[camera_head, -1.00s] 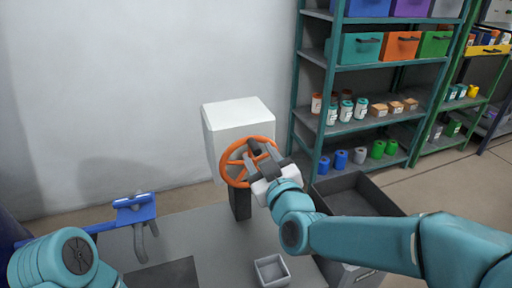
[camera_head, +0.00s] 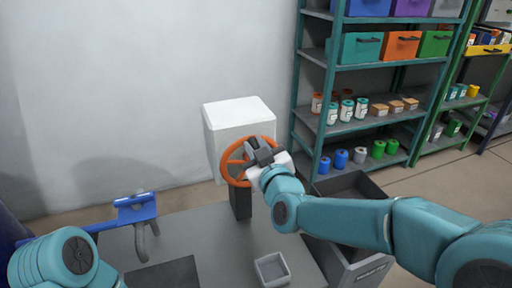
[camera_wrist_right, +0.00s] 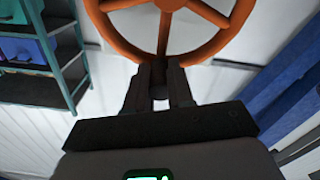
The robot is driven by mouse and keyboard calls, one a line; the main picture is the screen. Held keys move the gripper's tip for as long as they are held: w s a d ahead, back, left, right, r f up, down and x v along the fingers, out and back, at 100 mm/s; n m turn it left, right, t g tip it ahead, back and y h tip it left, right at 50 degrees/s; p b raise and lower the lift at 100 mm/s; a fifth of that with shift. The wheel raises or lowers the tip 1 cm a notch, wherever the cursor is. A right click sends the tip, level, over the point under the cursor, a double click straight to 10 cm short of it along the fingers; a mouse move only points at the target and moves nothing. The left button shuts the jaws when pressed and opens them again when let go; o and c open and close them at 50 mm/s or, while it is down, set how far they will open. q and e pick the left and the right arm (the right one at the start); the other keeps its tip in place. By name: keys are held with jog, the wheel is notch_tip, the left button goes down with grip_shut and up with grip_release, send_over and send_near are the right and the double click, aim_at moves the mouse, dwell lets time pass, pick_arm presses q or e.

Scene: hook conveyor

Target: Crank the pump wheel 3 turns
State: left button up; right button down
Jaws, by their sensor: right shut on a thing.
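The orange pump wheel (camera_head: 224,158) stands upright on the front of a white box (camera_head: 238,112), carried on a dark post (camera_head: 240,203). My right gripper (camera_head: 256,150) is at the wheel's upper right part, shut on its dark handle. The arm comes in from the right and hides part of the wheel's right side. In the right wrist view the wheel's rim and spokes (camera_wrist_right: 215,45) fill the top, and the gripper's dark fingers (camera_wrist_right: 160,82) point at the rim; the handle is mostly hidden between them. My left arm shows at the lower left, but its gripper is out of view.
A grey table (camera_head: 195,228) holds a small grey tray (camera_head: 272,270). A blue bracket with a grey hook (camera_head: 136,210) is at the left. A dark open bin (camera_head: 345,240) lies behind my right arm. Shelves (camera_head: 328,80) with boxes and jars stand at the back right.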

aim_at(234, 148)
jog(key=shift+a, duration=0.1)
jog(key=a+n, duration=0.2)
jog(key=n, duration=0.1)
jog(key=shift+s+f+p, duration=0.15)
jog(key=shift+s+p, duration=0.15)
jog(key=shift+s, duration=0.05)
jog(key=shift+s+a+f+n, duration=0.1)
jog(key=shift+a+f+n, duration=0.15)
jog(key=shift+n, duration=0.4)
jog(key=shift+s+a+f+n, duration=0.1)
jog(key=shift+a+n, duration=0.25)
jog(key=shift+n, duration=0.35)
jog(key=shift+s+a+f+n, duration=0.1)
jog(key=shift+a+f+n, duration=0.15)
jog(key=shift+n, duration=0.4)
jog(key=shift+a, duration=0.1)
jog(key=c, duration=1)
grip_release()
jog(key=shift+s, duration=0.1)
jog(key=v, duration=1.6)
jog(key=shift+s+p, duration=0.1)
jog(key=shift+p, duration=0.3)
